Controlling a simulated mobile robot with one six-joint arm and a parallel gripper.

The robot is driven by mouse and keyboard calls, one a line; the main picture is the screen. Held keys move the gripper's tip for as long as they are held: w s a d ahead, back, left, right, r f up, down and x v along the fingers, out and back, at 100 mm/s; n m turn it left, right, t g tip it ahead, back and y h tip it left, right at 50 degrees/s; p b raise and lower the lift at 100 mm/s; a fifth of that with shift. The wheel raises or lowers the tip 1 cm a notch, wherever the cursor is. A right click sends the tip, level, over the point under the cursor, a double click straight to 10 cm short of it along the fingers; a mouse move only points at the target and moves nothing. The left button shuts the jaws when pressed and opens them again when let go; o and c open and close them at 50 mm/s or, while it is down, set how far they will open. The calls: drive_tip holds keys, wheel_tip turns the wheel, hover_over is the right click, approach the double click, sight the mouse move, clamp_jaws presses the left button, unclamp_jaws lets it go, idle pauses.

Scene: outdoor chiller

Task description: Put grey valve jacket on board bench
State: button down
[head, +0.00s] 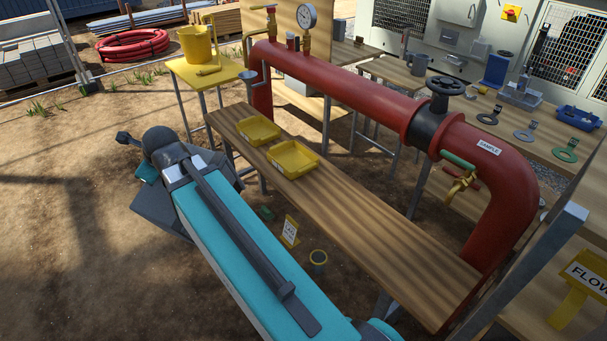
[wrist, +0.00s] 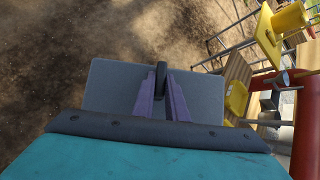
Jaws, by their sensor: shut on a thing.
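In the wrist view my gripper (wrist: 162,95), with purple fingers, is shut on the grey valve jacket (wrist: 112,90), a flat grey piece. A dark upright strip shows between the fingertips. In the head view part of the grey jacket (head: 160,216) shows beside my teal arm, above the dirt and left of the bench; my fingers are hidden there. The board bench (head: 385,240) is a long wooden plank in the middle of the head view. It also shows at the right of the wrist view (wrist: 238,70), apart from the jacket.
Two yellow trays (head: 257,130) (head: 293,159) lie on the bench's far half; its near half is bare. A red pipe (head: 350,88) with valves runs behind the bench. A yellow stand with a bucket (head: 197,45) is beyond its far end. A small sign (head: 290,231) stands below.

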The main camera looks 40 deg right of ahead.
sight(207, 158)
drive_tip(key=s+d, duration=0.1)
drive_tip(key=d, duration=0.3)
drive_tip(key=s+d+f+b, duration=0.1)
drive_tip(key=d, duration=0.4)
drive_tip(key=s+d, duration=0.1)
drive_tip(key=d, duration=0.3)
drive_tip(key=shift+s+d+f, duration=0.2)
drive_tip(key=shift+d+f, duration=0.05)
drive_tip(key=shift+f, duration=0.15)
drive_tip(key=s+d+f+b, duration=0.1)
drive_tip(key=s+d+b, duration=0.1)
drive_tip(key=s+d, duration=0.7)
drive_tip(key=s+d+m+h+b, duration=0.1)
drive_tip(key=s+d, duration=0.9)
drive_tip(key=d, duration=0.8)
drive_tip(key=shift+s+d+f+b, duration=0.15)
drive_tip(key=shift+d+f+b, duration=0.2)
drive_tip(key=shift+f+b, duration=0.05)
drive_tip(key=shift+d, duration=0.1)
drive_tip(key=w+d+f+p, duration=0.1)
drive_tip(key=w+d+p, duration=0.3)
drive_tip(key=w+d, duration=0.7)
drive_tip(key=shift+d+f, duration=0.2)
drive_tip(key=shift+f, duration=0.1)
